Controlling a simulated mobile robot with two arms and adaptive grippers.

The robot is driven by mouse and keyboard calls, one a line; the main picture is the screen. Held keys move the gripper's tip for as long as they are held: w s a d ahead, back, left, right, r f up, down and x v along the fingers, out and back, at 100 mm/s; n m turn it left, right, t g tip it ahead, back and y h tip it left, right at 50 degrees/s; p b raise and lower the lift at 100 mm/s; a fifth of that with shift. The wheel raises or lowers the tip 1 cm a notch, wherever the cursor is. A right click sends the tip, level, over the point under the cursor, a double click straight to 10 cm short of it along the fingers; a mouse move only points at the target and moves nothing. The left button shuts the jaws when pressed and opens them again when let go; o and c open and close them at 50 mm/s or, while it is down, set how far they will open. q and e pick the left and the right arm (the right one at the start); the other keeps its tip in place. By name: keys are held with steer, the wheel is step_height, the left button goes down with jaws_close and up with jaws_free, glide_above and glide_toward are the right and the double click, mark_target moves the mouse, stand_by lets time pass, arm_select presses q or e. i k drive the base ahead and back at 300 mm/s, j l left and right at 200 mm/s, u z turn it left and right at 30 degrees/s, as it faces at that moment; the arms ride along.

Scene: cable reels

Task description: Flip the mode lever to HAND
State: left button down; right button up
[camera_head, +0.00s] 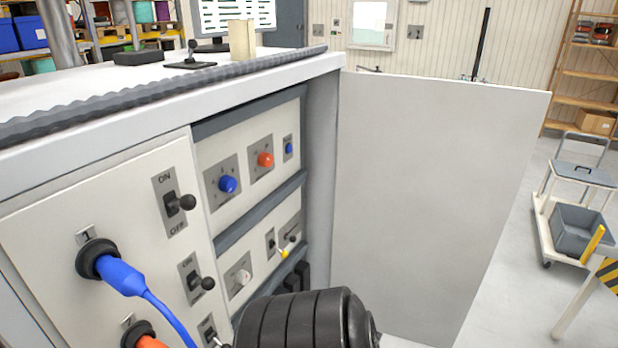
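In the head view, an open bay in the cabinet's front holds two rows of controls. The lower row has a small toggle plate (270,243), a yellow-tipped lever (283,253) and a grey plate with a small dark lever (291,236). No HAND mark is readable, so I cannot tell which of these is the mode lever. A black ribbed, rounded body (305,320), probably part of my own arm, fills the bottom middle and hides the lowest part of the bay. No gripper fingers show.
Left of the bay, a panel carries black-knobbed ON/OFF switches (181,202) and a blue plug with its cable (120,275). Blue (228,184) and orange (265,160) knobs sit above. An open white door (420,200) stands right of the bay. A cart (580,205) stands farther right.

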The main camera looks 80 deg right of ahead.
mark_target(284, 254)
steer(key=z, duration=2.4)
steer(key=i+l, duration=0.2)
steer(key=l, duration=0.15)
steer(key=i+l+z, duration=0.1)
steer(key=l, duration=0.25)
steer(key=i+l, duration=0.3)
